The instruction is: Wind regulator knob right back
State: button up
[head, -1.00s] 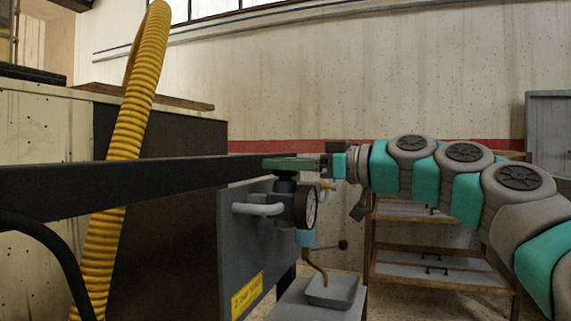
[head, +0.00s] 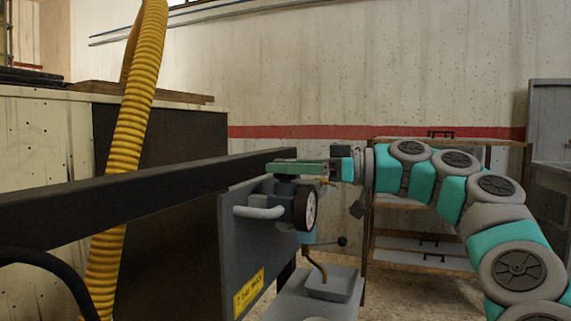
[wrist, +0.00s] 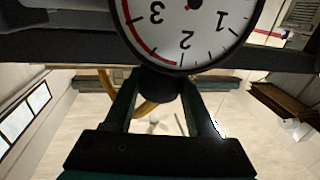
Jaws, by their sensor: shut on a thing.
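The regulator (head: 284,192) is a dark grey body on the grey panel, with a round white-faced gauge (head: 306,207) on its right side. The gauge (wrist: 190,22) is large and upside down in the wrist view, its numbers 1 to 3 readable. My gripper (head: 290,167) reaches in from the right, its green fingers at the top of the regulator. In the wrist view the dark regulator knob (wrist: 160,86) lies between the fingertips of my gripper (wrist: 160,92), which is shut on it. The fingers hide most of the knob in the head view.
A pale pipe (head: 258,212) sticks out of the panel (head: 240,250). A grey tray (head: 333,285) stands below. A yellow hose (head: 125,150) hangs at left; shelves (head: 420,245) stand behind my arm.

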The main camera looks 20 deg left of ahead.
jog(key=o, duration=1.4)
jog(key=shift+c, duration=0.2)
jog(key=d, duration=0.8)
jog(key=shift+w, duration=0.4)
jog(key=shift+a, duration=0.1)
